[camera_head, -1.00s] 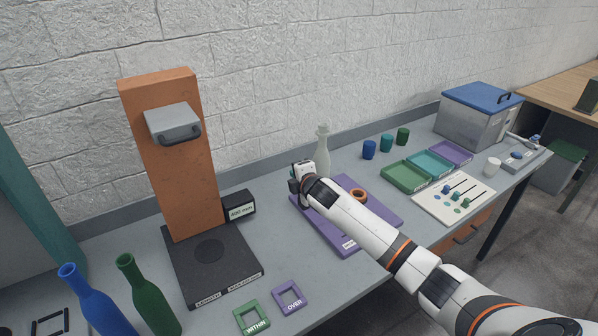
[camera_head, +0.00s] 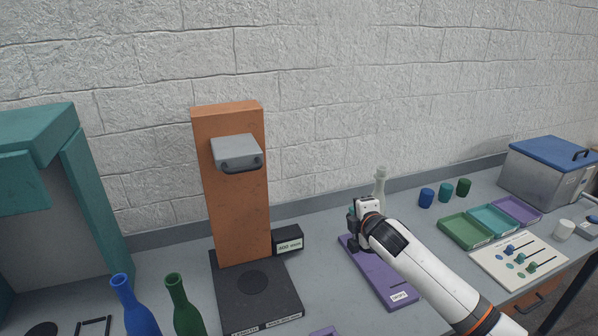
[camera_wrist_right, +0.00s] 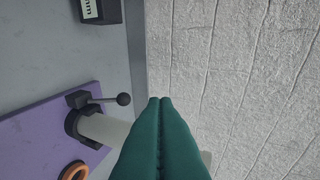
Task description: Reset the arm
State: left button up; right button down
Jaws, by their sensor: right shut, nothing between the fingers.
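My right arm reaches in from the lower right in the head view. Its gripper (camera_head: 354,222) is above the purple board (camera_head: 393,288), in front of a pale bottle (camera_head: 380,183). In the right wrist view its teal fingers (camera_wrist_right: 160,103) are pressed together with nothing between them, pointing towards the wall. The pale bottle's body (camera_wrist_right: 103,130) sits in a dark holder with a ball-ended lever (camera_wrist_right: 122,99) on the board. My left gripper is not in view.
An orange post stand (camera_head: 232,190) on a black base (camera_head: 282,302) is at centre. Blue (camera_head: 137,310) and green (camera_head: 184,308) bottles stand front left. Coloured trays (camera_head: 466,230), several small cups and a metal box (camera_head: 548,174) are to the right. The wall (camera_head: 330,80) is behind.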

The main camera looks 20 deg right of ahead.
jog(key=s+a+f+m+g+y, duration=0.1)
jog(key=s+a+f+m+g, duration=0.2)
jog(key=s+a+f, duration=0.35)
jog(key=s+a+f+m+g, duration=0.2)
jog(key=s+a+f+m, duration=0.2)
jog(key=s+f, duration=0.55)
jog(key=s+a+m+g, duration=0.2)
jog(key=s+m+g, duration=0.45)
jog(key=s, duration=1.85)
notch_tip(320, 180, down, 29)
jog(key=s+m+b, duration=0.1)
jog(key=m+b, duration=0.1)
jog(key=b, duration=0.1)
jog(key=s+d+f+g+b, duration=0.1)
jog(key=s+d+f+b, duration=0.1)
jog(key=s+f, duration=1.4)
notch_tip(320, 180, down, 3)
jog(key=shift+s+d+f+b, duration=0.1)
jog(key=shift+s+d+b, duration=0.15)
jog(key=shift+s+b, duration=0.1)
